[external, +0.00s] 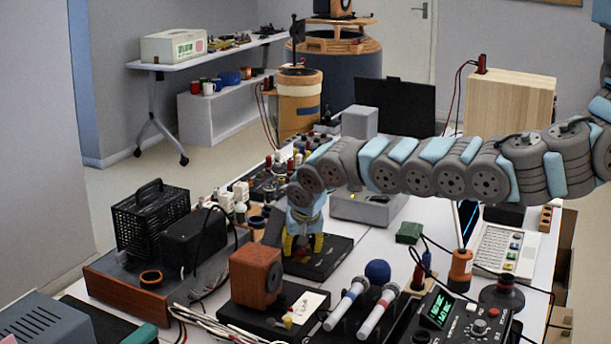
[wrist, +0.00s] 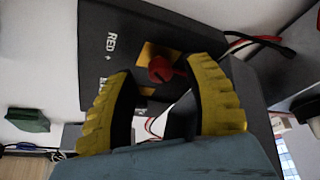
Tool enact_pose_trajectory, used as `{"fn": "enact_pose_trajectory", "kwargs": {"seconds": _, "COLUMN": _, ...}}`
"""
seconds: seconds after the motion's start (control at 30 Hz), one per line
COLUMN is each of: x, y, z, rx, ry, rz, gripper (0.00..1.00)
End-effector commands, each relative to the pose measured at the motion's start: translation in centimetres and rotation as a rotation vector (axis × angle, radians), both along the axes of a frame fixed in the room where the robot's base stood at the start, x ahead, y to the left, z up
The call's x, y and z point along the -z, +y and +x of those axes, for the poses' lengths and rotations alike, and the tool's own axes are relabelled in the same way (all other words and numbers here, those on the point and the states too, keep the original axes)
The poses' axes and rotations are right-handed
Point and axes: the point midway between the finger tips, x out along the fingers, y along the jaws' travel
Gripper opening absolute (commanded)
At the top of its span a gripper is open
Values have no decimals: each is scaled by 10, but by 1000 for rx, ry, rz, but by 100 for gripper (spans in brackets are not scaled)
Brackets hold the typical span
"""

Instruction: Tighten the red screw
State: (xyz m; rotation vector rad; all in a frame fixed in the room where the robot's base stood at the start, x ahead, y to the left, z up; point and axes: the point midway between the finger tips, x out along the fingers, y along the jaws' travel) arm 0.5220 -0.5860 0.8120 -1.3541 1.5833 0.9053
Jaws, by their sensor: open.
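The red screw (wrist: 160,69) shows in the wrist view as a red knob on a yellow-orange plate. It sits on a dark box (wrist: 122,40) with white lettering reading "RED +". My gripper (wrist: 160,85) has two yellow ribbed fingers, spread apart, with the red screw between and just beyond their tips. I cannot tell whether a finger touches it. In the external view my gripper (external: 302,246) points down over a black box (external: 328,260) on the table. The red screw is hidden there behind the fingers.
A black cage-like box (external: 152,217) is to the left. A small green box (external: 409,232) and a grey instrument (external: 368,206) stand to the right and behind. Red and black cables (wrist: 255,40) run beside the box.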

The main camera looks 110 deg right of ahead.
Motion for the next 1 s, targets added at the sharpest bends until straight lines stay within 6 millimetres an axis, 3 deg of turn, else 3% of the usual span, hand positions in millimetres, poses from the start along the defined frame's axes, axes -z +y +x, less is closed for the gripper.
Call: {"fn": "enact_pose_trajectory", "kwargs": {"seconds": 1.0, "x": -91, "y": 38, "z": 7, "rx": -3, "ry": -2, "rz": 0, "gripper": 51}}
